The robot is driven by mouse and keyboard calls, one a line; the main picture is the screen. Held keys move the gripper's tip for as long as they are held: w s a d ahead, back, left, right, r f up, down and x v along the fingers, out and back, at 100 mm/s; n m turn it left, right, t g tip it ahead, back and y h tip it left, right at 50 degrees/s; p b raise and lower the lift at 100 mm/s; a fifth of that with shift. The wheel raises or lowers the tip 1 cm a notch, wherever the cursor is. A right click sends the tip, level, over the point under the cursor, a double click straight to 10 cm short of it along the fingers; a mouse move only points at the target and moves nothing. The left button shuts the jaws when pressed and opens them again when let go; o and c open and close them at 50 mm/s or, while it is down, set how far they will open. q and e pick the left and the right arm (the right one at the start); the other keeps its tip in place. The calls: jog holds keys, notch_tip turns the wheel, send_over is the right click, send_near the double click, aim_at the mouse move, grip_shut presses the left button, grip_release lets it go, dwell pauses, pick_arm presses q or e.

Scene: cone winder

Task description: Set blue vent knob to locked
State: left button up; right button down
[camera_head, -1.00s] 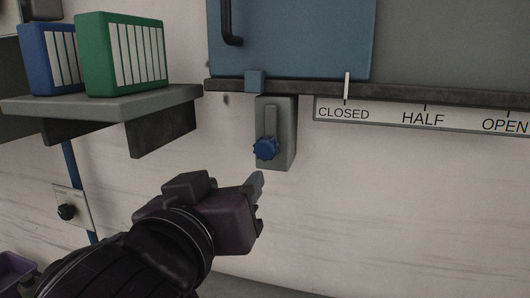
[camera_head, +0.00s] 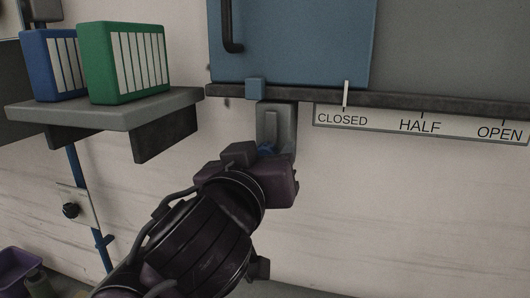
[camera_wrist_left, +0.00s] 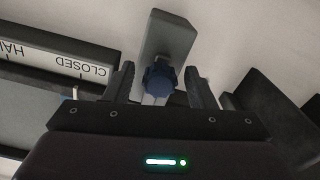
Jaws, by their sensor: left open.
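The blue vent knob (camera_head: 266,151) sits at the lower end of a slot on a grey wall block (camera_head: 289,128), below the rail. In the head view my left gripper (camera_head: 268,160) covers most of the knob. In the left wrist view the blue knob (camera_wrist_left: 159,77) shows between the two open fingers of my left gripper (camera_wrist_left: 160,84), with a gap on each side. The slotted grey block (camera_wrist_left: 167,37) rises behind it. My right gripper is not in view.
A blue sliding panel (camera_head: 290,45) stands above, with its white pointer at CLOSED on the label strip (camera_head: 419,126). A grey shelf (camera_head: 110,108) with green (camera_head: 130,60) and blue (camera_head: 52,65) binders juts out at left.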

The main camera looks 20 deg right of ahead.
aim_at(270, 124)
pick_arm(q)
grip_shut()
notch_tip(270, 124, up, 4)
jog(key=p, duration=0.3)
jog(key=shift+r, duration=0.1)
jog(key=shift+a, duration=0.1)
grip_release()
